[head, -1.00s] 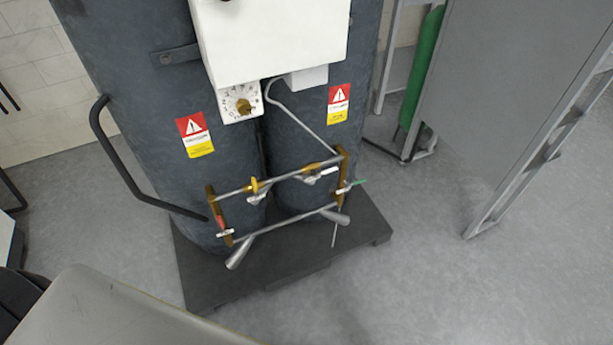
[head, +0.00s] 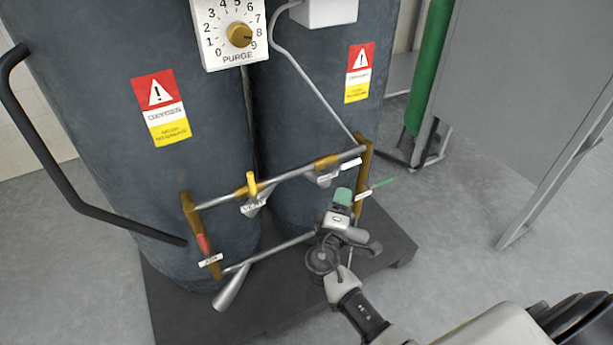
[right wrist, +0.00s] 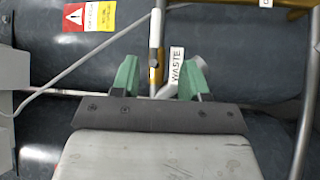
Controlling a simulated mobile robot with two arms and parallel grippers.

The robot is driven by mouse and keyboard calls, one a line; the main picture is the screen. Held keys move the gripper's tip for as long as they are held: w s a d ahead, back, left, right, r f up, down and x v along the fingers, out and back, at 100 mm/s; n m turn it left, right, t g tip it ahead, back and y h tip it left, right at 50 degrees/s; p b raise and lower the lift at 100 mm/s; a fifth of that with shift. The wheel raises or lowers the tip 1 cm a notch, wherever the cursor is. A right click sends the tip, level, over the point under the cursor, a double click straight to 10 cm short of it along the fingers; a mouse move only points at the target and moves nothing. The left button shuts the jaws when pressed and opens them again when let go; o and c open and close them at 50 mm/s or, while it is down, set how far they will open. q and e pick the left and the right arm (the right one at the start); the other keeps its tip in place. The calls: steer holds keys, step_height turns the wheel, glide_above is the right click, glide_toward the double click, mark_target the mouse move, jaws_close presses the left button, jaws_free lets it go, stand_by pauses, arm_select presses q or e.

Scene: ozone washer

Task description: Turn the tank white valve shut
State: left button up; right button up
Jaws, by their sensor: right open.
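The white valve handle (head: 350,164) sits at the right end of the upper pipe of the brass-and-steel pipe frame, in front of the dark tanks (head: 150,75). My right gripper (head: 343,199) is in front of the frame, just below the white handle in the head view. In the right wrist view the white handle (right wrist: 155,28) points away from me, beyond the green fingertips. My right gripper (right wrist: 159,80) is open there, with the brass valve stem and the WASTE label (right wrist: 177,67) showing between its fingers. I see no clear contact. My left gripper is not in view.
A yellow handle (head: 252,184), a red handle (head: 203,243) and a green handle (head: 380,184) are on the same frame. A black curved handlebar (head: 60,175) is at left. A grey panel (head: 525,100) and green cylinder (head: 430,70) stand at right.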

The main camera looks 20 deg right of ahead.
mark_target(350, 166)
steer(key=x, duration=1.1)
steer(key=shift+a+r, duration=0.15)
steer(key=shift+r, duration=0.2)
jaws_close()
